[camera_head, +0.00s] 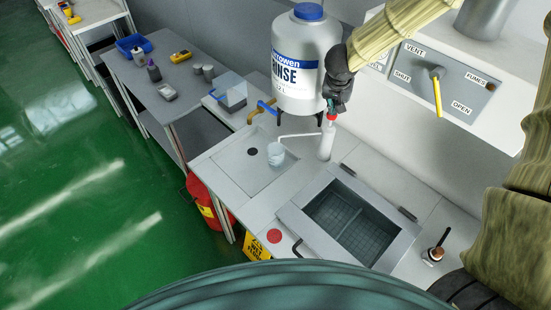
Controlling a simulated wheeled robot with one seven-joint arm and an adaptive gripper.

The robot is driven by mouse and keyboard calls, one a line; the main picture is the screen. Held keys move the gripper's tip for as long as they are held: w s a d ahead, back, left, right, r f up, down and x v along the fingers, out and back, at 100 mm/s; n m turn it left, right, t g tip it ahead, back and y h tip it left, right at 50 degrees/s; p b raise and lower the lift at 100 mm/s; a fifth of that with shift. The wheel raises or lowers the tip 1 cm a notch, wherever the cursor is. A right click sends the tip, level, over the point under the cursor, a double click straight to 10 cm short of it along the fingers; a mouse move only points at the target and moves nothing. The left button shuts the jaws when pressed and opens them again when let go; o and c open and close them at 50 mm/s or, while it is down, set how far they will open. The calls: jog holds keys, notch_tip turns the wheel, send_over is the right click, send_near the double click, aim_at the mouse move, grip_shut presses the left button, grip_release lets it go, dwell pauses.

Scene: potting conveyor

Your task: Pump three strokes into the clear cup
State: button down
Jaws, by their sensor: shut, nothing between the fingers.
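The clear cup (276,155) stands upright on the pale bench, left of the pump bottle. The white pump bottle (326,143) stands on the bench with a red part at its top. A thin white spout (298,136) reaches left from the bottle and ends over the cup. My gripper (331,106) is shut and empty, fingers downward, right above the bottle's red top. I cannot tell whether the fingertips touch the pump head. The fingers partly hide it. Whether the cup holds any liquid is too small to tell.
A sink basin (352,225) lies in front. A vent panel (440,80) with a yellow lever is at right. A small copper-topped item (434,254) stands front right.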

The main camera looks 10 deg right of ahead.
jog(key=shift+f, duration=0.9)
jog(key=shift+f+b, duration=0.35)
jog(key=shift+f, duration=0.15)
jog(key=shift+r, duration=0.15)
jog(key=shift+r+p, duration=0.4)
jog(key=shift+r, duration=1)
jog(key=shift+r, duration=3)
